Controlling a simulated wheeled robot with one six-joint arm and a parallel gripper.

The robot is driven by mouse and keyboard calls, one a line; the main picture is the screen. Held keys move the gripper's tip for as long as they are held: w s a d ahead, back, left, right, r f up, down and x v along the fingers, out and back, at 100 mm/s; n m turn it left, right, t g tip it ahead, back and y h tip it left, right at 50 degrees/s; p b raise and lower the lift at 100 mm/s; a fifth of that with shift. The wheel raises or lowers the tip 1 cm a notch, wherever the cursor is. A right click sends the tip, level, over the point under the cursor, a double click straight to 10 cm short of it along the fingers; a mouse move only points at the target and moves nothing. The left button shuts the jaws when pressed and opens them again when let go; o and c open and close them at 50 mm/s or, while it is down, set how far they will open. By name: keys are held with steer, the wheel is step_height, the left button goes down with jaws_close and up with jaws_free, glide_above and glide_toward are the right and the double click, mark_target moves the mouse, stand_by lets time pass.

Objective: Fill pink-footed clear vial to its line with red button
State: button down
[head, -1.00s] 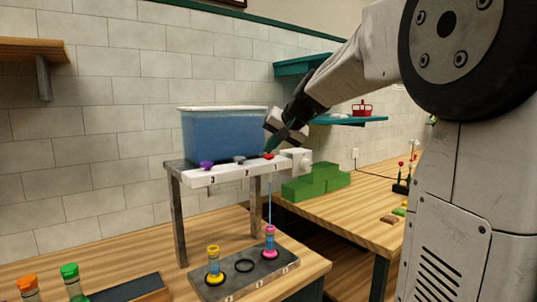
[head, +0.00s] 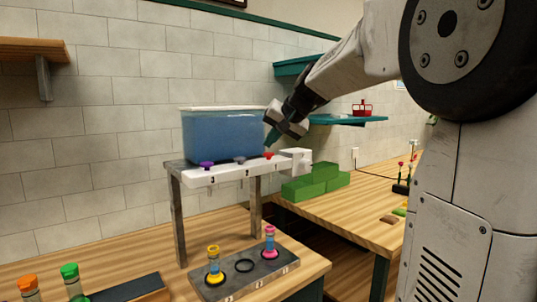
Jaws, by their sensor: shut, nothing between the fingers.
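The pink-footed clear vial (head: 270,243) stands upright at the right end of a grey base plate, below the dispenser. Bluish liquid seems to show in it, but its level against the line is too small to tell. The red button (head: 269,156) sits at the right end of the white dispenser bar (head: 232,173). My gripper (head: 271,141) is shut and empty, pointing down just above the red button and apart from it. No stream falls from the dispenser.
A tank of blue liquid (head: 221,135) stands behind the purple (head: 206,165) and grey (head: 239,160) buttons. A yellow-footed vial (head: 214,264) and an empty ring (head: 244,266) share the base plate (head: 232,283). Orange-capped (head: 28,286) and green-capped (head: 70,281) vials stand at lower left.

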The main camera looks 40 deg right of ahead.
mark_target(271, 154)
steer(key=shift+r, duration=2.5)
stand_by(1.5)
step_height(271, 154, up, 4)
steer(key=shift+f, duration=0.1)
steer(key=shift+f, duration=0.1)
steer(key=shift+f, duration=4.35)
steer(key=shift+f, duration=0.4)
